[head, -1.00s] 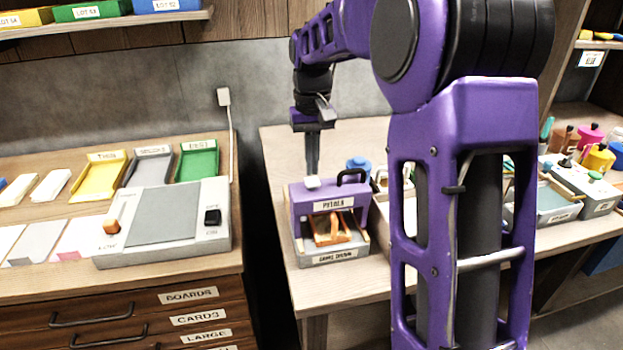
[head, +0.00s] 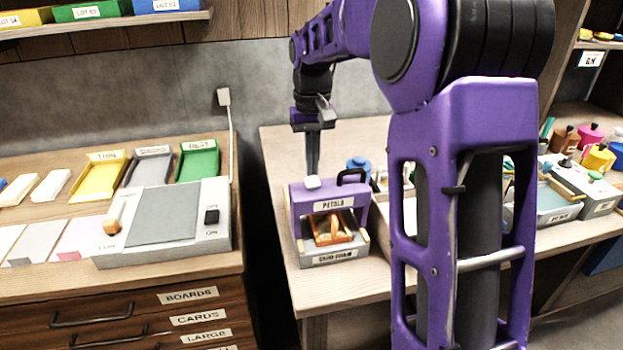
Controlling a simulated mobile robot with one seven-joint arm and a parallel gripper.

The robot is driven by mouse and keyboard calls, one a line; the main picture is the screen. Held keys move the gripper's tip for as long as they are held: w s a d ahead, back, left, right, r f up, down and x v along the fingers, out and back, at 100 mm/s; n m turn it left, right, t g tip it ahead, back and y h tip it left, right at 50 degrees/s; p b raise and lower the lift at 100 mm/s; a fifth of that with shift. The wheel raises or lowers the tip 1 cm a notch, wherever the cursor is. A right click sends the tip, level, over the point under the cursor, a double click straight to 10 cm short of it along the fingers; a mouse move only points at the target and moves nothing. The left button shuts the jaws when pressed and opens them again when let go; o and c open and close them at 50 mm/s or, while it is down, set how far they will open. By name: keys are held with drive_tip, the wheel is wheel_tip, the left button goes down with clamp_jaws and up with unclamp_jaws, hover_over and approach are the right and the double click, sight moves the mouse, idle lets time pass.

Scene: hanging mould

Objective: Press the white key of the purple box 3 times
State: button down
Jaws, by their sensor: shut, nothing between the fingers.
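The purple box (head: 298,208), labelled PETALS, stands near the left end of the middle table. Its white key (head: 312,183) is on the top, left of the black handle. An orange piece (head: 332,230) shows in the box's open front. My gripper (head: 312,174) points straight down over the white key, fingers shut and empty. Its tips are at the key, touching or just above it; I cannot tell which. The far side of the key is hidden behind the fingertips.
The black handle (head: 353,175) rises close to the right of the key. A blue round container (head: 359,165) stands behind the box. My arm hides part of the table to the right. A grey device (head: 165,222) and coloured trays lie on the left bench, across a gap.

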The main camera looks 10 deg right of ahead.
drive_tip(key=shift+f, duration=0.1)
drive_tip(key=shift+f+b, duration=0.65)
drive_tip(key=shift+f, duration=0.45)
drive_tip(key=shift+r+p, duration=0.65)
drive_tip(key=shift+p, duration=0.1)
drive_tip(key=shift+f, duration=0.15)
